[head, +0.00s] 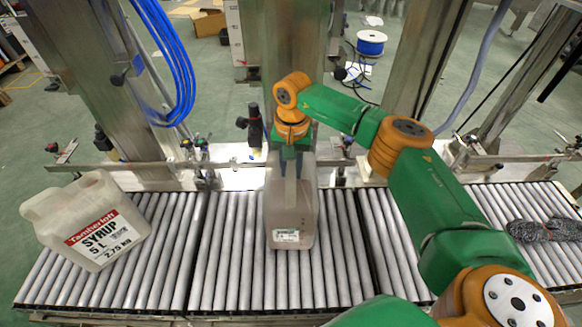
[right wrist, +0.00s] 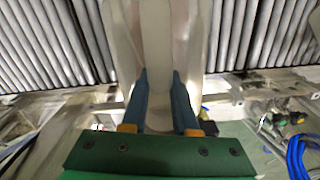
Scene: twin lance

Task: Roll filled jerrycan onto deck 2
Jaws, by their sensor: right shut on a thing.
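A translucent jerrycan (head: 290,215) with a small pale label stands upright on the middle roller section (head: 230,250). My right gripper (head: 291,163) reaches down to its top from the far side. In the right wrist view its two blue fingers (right wrist: 159,82) are shut on the can's handle (right wrist: 155,40), one on each side. A second jerrycan (head: 75,220), labelled "Syrup 5 L 2.75 kg", sits turned at an angle on the left roller section (head: 140,285). How full either can is, I cannot tell for sure. My left gripper is not in view.
A grey coiled rope or mesh bundle (head: 545,230) lies on the rollers at the far right. Rollers between it and the held can look bare, partly behind my right arm. Steel posts (head: 290,45), a rail and blue hoses (head: 170,60) stand behind the conveyor.

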